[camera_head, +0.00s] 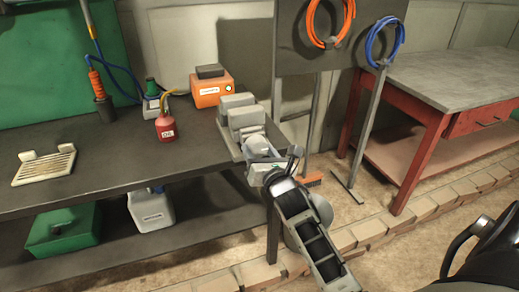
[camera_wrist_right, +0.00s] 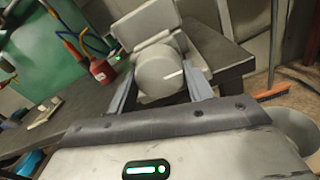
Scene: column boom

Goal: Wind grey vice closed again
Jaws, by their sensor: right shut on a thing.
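The grey vice (camera_head: 242,116) stands at the right end of the dark workbench. Its upper body also shows in the right wrist view (camera_wrist_right: 146,22). My right gripper (camera_head: 268,168) is at the vice's front end, over the bench edge. In the right wrist view, my right gripper's two fingers (camera_wrist_right: 160,92) stand on either side of a rounded grey part of the vice (camera_wrist_right: 160,74), shut on it. The vice's handle and the gap between its jaws are not clear in either view. My left gripper is not in view.
On the bench (camera_head: 120,158) are an orange box (camera_head: 211,91), a red oil can (camera_head: 165,127) and a slotted cream tray (camera_head: 45,165). A green box (camera_head: 62,230) and a white jug (camera_head: 151,209) are on the lower shelf. A red table (camera_head: 440,75) stands at right.

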